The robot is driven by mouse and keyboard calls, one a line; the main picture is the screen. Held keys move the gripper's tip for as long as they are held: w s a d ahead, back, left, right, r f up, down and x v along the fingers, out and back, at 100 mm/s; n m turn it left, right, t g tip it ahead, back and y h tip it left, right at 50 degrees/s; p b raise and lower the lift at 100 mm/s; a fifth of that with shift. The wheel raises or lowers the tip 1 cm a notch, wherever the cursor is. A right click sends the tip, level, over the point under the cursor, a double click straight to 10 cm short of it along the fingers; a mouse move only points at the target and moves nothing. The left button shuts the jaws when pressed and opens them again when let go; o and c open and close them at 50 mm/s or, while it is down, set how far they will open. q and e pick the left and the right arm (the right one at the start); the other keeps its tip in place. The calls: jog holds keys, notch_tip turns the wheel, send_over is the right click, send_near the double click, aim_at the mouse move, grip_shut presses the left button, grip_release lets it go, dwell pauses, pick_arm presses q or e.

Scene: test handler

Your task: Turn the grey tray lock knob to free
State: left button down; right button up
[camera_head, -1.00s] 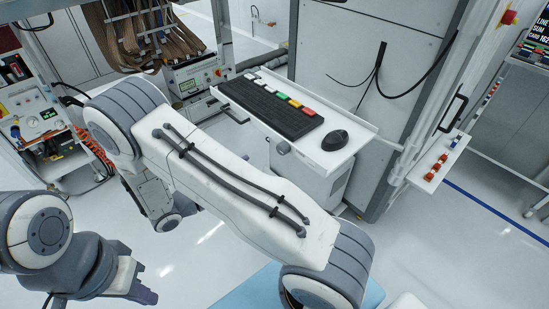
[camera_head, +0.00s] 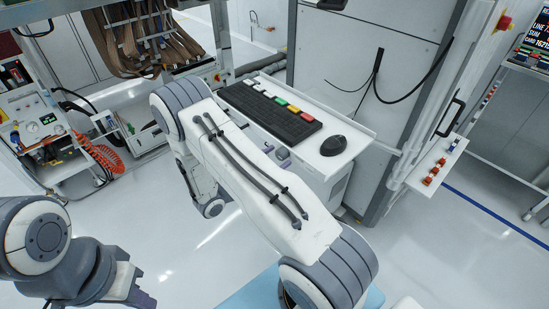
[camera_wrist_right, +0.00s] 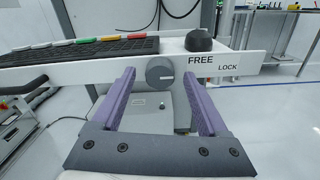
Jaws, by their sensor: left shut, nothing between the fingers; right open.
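The round grey knob (camera_wrist_right: 160,71) is on the front edge of the white keyboard tray (camera_wrist_right: 90,72), left of the printed words FREE and LOCK. Its pointer setting is too small to tell. My right gripper (camera_wrist_right: 159,77) is open, its two purple fingers on either side of the knob in the right wrist view. I cannot tell whether they reach around it; no contact shows. My left gripper (camera_head: 140,292) is shut and empty at the lower left, far from the tray.
A black keyboard (camera_head: 270,110) with coloured keys and a black mouse (camera_head: 333,145) lie on the tray. A tall white cabinet (camera_head: 345,60) stands behind it. Open floor lies in front.

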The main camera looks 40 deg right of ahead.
grip_shut()
dwell(0.3)
jog(key=n+p, duration=0.2)
jog(key=n, duration=0.1)
jog(key=shift+r+n, duration=0.1)
jog(key=shift+n, duration=0.3)
jog(key=n+p, duration=0.2)
jog(key=n, duration=0.2)
jog(key=shift+n, duration=0.3)
jog(key=n+p, duration=0.1)
jog(key=n, duration=0.3)
jog(key=shift+n, duration=0.3)
jog(key=n+p, duration=0.1)
jog(key=n, duration=0.3)
jog(key=shift+n, duration=0.6)
